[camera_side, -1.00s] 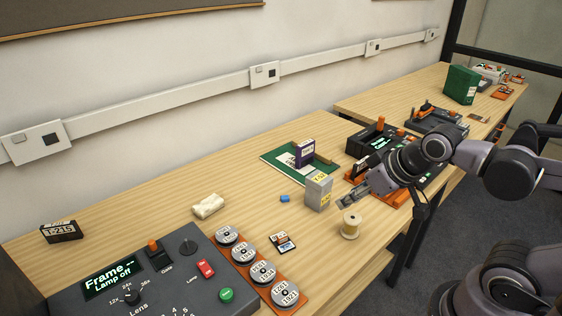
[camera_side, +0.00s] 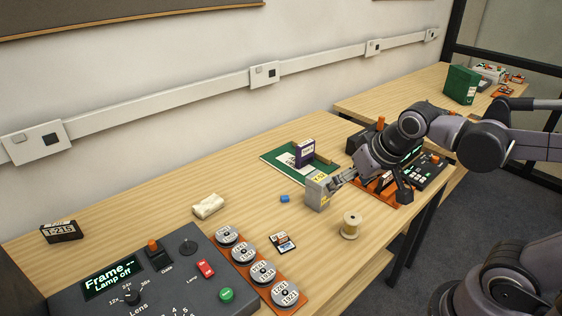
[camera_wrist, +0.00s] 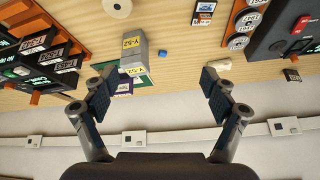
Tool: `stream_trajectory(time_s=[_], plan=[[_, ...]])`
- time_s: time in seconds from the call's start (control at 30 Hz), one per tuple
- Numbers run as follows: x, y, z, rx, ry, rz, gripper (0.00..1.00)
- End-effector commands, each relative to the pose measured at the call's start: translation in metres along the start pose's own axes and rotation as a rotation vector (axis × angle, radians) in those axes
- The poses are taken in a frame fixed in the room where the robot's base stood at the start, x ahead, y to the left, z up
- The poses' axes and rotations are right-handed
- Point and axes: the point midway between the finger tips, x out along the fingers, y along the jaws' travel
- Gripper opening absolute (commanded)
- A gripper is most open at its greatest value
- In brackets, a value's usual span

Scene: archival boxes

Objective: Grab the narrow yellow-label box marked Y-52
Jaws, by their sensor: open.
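The narrow grey Y-52 box (camera_side: 317,192) with yellow labels stands upright on the wooden table in the side view. In the wrist view the box (camera_wrist: 132,54) is left of centre, nearer the left finger, with its yellow label readable. My gripper (camera_side: 343,178) is just to the right of the box in the side view, close to its upper part; I cannot tell whether they touch. In the wrist view my gripper (camera_wrist: 158,82) has its fingers spread wide, with nothing held between them.
A purple box (camera_side: 304,153) stands on a green mat (camera_side: 274,153) behind the Y-52 box. A thread spool (camera_side: 350,226) stands in front, to the right. A blue eraser-like block (camera_side: 285,198) lies left of the box. The dark control panel (camera_side: 150,275) fills the front left.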

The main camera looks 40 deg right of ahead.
Motion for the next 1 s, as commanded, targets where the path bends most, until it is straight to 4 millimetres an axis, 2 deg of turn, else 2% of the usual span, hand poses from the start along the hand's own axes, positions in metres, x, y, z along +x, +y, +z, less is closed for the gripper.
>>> stream_trajectory(time_s=[0.03, 0.27, 0.6, 0.8, 1.0], plan=[[0.003, 0.001, -0.011, 0.058, -0.022, 0.022, 0.85], [0.024, 0.009, -0.046, 0.355, -0.104, 0.157, 0.85], [0.076, 0.023, -0.089, 0.802, -0.131, 0.408, 0.85], [0.107, 0.031, -0.103, 1.020, -0.097, 0.544, 0.85], [0.123, 0.035, -0.106, 1.122, -0.071, 0.610, 0.85]])
